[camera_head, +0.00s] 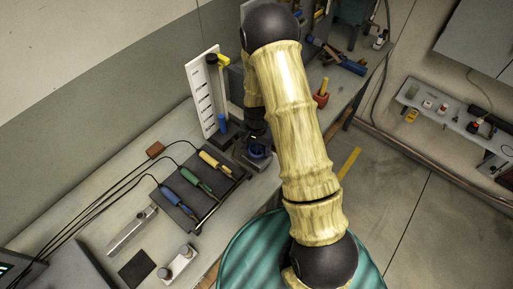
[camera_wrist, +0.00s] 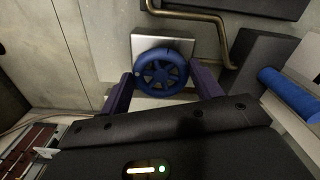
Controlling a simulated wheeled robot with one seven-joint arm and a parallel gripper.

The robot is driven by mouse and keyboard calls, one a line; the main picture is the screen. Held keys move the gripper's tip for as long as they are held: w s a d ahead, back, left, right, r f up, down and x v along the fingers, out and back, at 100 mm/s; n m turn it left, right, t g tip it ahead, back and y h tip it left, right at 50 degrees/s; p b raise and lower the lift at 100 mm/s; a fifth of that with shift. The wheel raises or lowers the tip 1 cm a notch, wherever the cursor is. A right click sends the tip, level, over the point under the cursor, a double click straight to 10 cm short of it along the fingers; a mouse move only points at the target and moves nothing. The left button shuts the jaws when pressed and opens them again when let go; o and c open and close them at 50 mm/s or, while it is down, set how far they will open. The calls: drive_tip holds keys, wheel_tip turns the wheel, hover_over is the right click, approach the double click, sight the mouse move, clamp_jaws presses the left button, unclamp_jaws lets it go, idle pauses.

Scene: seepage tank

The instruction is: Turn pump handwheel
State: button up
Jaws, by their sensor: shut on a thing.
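The pump handwheel (camera_wrist: 161,73) is a blue spoked wheel in front of a pale square plate (camera_wrist: 146,45) in the wrist view. My gripper (camera_wrist: 164,84) has its two purple fingers on the left and right sides of the wheel's rim, shut on it. In the head view my yellow, bamboo-like arm reaches down to the bench. My arm hides much of that area, and my gripper's fingers are not clear in that view.
A dark rack (camera_head: 183,205) with yellow, green and blue handled tools and trailing cables lies left of the arm. In the wrist view, a brass pipe (camera_wrist: 222,40) runs close above the wheel, and a blue cylinder (camera_wrist: 290,92) sits at right.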

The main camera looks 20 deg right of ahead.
drive_tip(key=n+b, duration=0.2)
drive_tip(key=n, duration=0.3)
drive_tip(key=shift+d+n, duration=0.15)
drive_tip(key=shift+n, duration=0.15)
drive_tip(key=n, duration=0.4)
drive_tip(key=shift+d+n+b, duration=0.1)
drive_tip(key=shift+n+b, duration=0.2)
drive_tip(key=shift+b, duration=0.05)
drive_tip(key=n, duration=0.4)
drive_tip(key=shift+w+d+r+n, duration=0.1)
drive_tip(key=shift+n, duration=0.2)
drive_tip(key=n, duration=0.4)
drive_tip(key=shift+w+n+p, duration=0.1)
drive_tip(key=shift+n+p, duration=0.2)
drive_tip(key=shift+p, duration=0.05)
drive_tip(key=o, duration=1)
